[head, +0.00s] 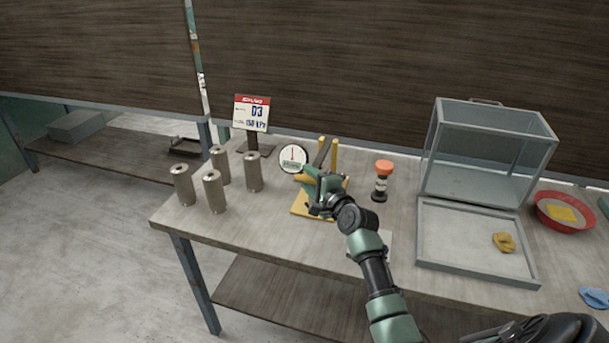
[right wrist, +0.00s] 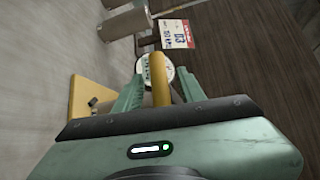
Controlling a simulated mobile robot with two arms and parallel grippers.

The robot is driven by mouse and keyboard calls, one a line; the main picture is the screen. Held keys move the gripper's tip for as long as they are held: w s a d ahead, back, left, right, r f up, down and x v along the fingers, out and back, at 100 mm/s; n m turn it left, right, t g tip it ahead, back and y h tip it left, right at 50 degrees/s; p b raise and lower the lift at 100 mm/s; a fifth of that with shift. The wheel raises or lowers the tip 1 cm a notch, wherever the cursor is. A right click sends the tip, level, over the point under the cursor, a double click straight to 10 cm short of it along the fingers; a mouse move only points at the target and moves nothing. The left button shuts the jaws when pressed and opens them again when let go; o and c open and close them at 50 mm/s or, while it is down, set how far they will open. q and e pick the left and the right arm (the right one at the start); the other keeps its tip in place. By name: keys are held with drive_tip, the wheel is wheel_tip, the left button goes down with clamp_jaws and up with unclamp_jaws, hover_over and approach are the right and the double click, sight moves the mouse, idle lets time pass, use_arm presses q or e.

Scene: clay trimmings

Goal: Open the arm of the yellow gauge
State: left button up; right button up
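The yellow gauge stands on the table, with a flat yellow base (head: 300,206), an upright yellow post (head: 334,154) and a round white dial (head: 293,157) with a red needle. A yellow bar (right wrist: 160,80) lies between the two green fingers of my right gripper (head: 306,179) in the right wrist view, with the dial (right wrist: 143,66) partly hidden beyond. I cannot tell whether both fingers touch the bar. My right gripper and wrist cover the middle of the gauge in the head view. My left gripper is not in view.
Several metal cylinders (head: 214,191) stand to the left on the table (head: 250,232), before a price sign (head: 252,113). An orange-capped bottle (head: 381,182) stands close right of the gauge. Farther right are a glass case (head: 480,150), a grey tray (head: 465,235) and a red bowl (head: 565,222).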

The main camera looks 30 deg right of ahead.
drive_tip(key=shift+w+f, duration=0.15)
drive_tip(key=shift+w, duration=1.1)
drive_tip(key=shift+d, duration=0.1)
clamp_jaws()
drive_tip(key=shift+f, duration=0.35)
